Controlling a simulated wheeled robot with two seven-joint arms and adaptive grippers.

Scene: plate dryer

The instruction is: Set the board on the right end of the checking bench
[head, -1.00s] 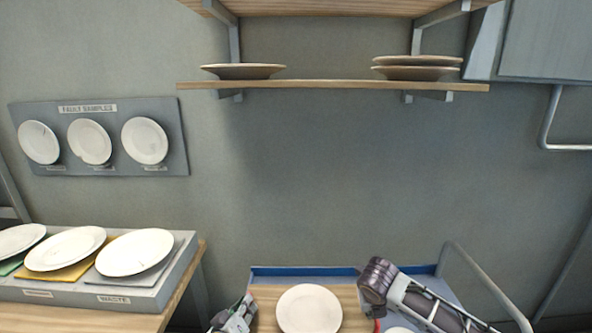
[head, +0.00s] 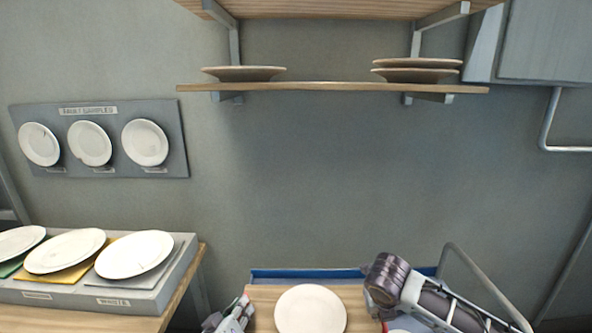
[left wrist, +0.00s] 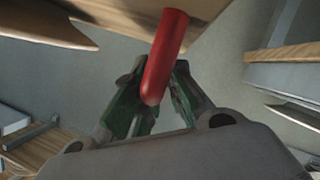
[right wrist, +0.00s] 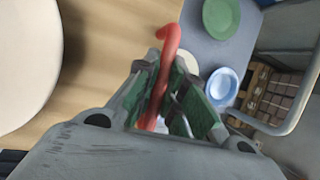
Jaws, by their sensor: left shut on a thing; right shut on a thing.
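The wooden board (head: 262,312) is at the bottom middle of the head view, with a white plate (head: 310,311) lying on it. My left gripper (head: 236,314) is at its left side; in the left wrist view (left wrist: 153,95) it is shut on a red handle (left wrist: 165,55). My right gripper (right wrist: 165,90) is shut on the red handle (right wrist: 168,50) at the other side. The board looks about level above the blue-edged trolley. A wooden bench (head: 196,282) stands at the left; a grey tray covers most of its visible top, and its right end is narrow.
The grey tray (head: 68,294), marked WASTE, holds several white plates on coloured mats. A wall shelf (head: 330,86) carries plates above. The trolley (head: 310,273) has a curved rail (head: 478,272) and more plates, one green (right wrist: 221,17), one pale blue (right wrist: 222,85).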

